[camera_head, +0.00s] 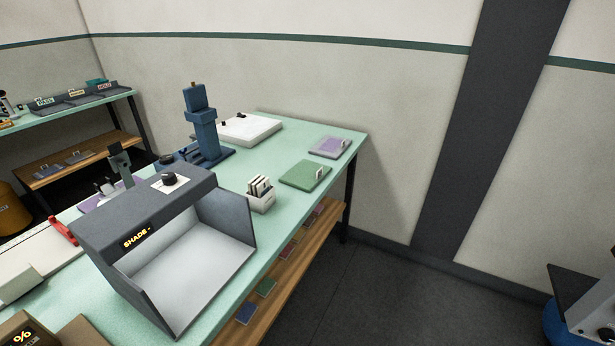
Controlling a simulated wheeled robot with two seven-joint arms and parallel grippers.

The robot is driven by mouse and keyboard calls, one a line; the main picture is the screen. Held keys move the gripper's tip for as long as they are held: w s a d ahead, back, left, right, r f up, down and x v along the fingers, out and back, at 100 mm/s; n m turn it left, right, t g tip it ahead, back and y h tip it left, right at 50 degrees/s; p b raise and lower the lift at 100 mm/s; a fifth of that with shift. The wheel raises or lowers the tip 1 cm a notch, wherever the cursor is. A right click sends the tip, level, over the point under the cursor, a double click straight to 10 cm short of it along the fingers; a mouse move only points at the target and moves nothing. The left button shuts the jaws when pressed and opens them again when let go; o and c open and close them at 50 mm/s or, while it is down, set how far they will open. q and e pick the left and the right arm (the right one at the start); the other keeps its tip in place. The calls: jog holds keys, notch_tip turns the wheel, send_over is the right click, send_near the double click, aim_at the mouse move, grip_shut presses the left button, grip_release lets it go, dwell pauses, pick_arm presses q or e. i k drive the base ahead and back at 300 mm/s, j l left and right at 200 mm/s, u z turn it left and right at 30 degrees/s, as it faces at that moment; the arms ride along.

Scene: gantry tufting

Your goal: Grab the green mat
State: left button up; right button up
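The green mat (302,176) is a flat, muted green square lying on the light green bench top (260,217), near its right front edge. A small pale upright tab stands on its right part. Neither of my grippers shows in the head view, and nothing touches the mat.
A purple mat (326,147) lies just behind the green one. A white holder with cards (261,199) stands to its left front. A grey SHADE box (150,215) fills the near bench. A blue press (203,130) stands further back.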

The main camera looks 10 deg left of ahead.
aim_at(306, 174)
jog(key=i+l+u, duration=0.1)
jog(key=i+l, duration=0.35)
jog(key=l, duration=0.15)
jog(key=i+l+u, duration=0.15)
jog(key=i+l, duration=0.3)
jog(key=l, duration=0.2)
jog(key=i+l+u, duration=0.15)
jog(key=l, duration=0.2)
jog(key=i+l, duration=0.25)
jog(key=i+l+u, duration=0.15)
jog(key=l, duration=0.35)
jog(key=i+l, duration=0.2)
jog(key=l, duration=0.15)
jog(key=i+u, duration=0.05)
